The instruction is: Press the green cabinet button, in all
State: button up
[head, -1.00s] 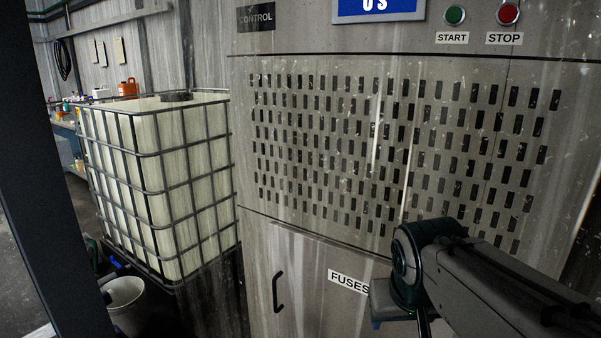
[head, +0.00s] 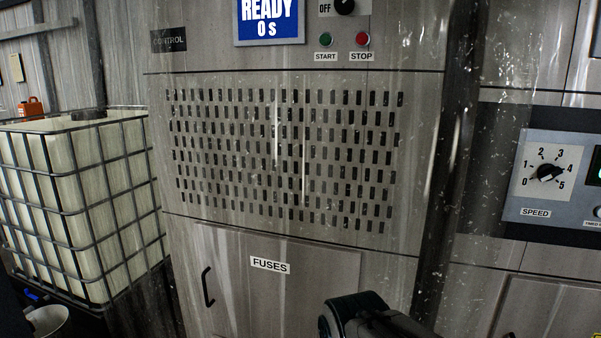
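The green START button (head: 326,40) is on the upper part of the grey control cabinet (head: 235,240), above its START label. A red STOP button (head: 362,40) sits just to its right. Above the buttons is a black knob (head: 344,6) with an OFF mark, cut by the top edge. A blue display (head: 269,20) to the left reads READY 0 s. Part of my arm shows at the bottom edge, well below the buttons. My gripper itself is not in view.
A caged white tank (head: 85,190) stands at the left, with a bucket (head: 45,322) at its foot. At the right, a second panel carries a SPEED dial (head: 546,173). The slotted front and the FUSES door (head: 285,300) below it are flat; the door has a handle (head: 208,287).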

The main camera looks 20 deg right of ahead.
aim_at(325, 39)
jog(key=u, duration=0.05)
jog(key=k, duration=0.7)
jog(key=z, duration=0.85)
jog(key=i, duration=1.15)
jog(key=u, duration=0.7)
